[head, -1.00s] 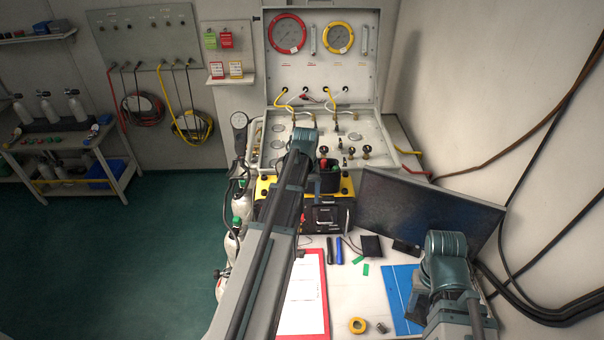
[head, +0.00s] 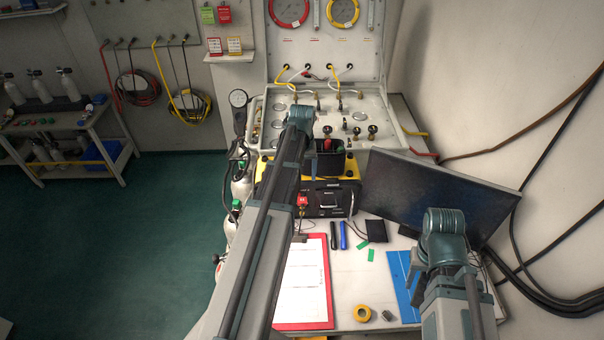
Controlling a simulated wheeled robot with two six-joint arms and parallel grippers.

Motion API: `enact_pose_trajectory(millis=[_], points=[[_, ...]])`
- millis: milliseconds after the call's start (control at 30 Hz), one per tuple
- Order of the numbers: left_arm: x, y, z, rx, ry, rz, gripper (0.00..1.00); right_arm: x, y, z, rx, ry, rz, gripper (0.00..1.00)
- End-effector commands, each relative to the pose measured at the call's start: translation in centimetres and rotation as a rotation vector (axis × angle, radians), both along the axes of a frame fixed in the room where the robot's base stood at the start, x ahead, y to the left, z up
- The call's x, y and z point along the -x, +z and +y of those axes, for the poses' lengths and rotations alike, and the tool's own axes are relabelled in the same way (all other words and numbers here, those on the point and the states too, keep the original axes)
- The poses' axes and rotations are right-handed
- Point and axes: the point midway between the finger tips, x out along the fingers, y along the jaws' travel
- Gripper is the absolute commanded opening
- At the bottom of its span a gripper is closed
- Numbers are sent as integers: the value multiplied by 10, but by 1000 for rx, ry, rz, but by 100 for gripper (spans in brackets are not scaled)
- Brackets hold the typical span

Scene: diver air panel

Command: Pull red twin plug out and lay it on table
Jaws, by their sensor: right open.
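The red twin plug (head: 302,201) appears as a small red piece at the left of the black front of the yellow and black box (head: 330,193); my left arm passes close beside it and partly covers that side. The table (head: 352,285) is pale, in front of the box. My right gripper (head: 416,284) is small and dark beside my right forearm, low over the blue sheet at the right. It is open, with nothing visible in it, and well apart from the plug. My left gripper is hidden behind its own arm.
A dark monitor (head: 440,196) stands right of the box. The valve panel (head: 378,118) is behind. Bare table shows between clipboard and blue sheet.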

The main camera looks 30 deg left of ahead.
Motion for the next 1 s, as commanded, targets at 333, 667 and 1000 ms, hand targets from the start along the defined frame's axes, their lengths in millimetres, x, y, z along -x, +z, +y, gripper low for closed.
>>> enact_pose_trajectory(millis=[333, 667, 1000], points=[[0, -58, 0, 0, 0, 0, 78, 0, -58, 0, 1, 4, -1, 50], [0, -99, 0, 0, 0, 0, 78, 0, -99, 0, 2, 13, 0, 50], [0, -105, 0, 0, 0, 0, 78, 0, -105, 0, 2, 13, 0, 50]])
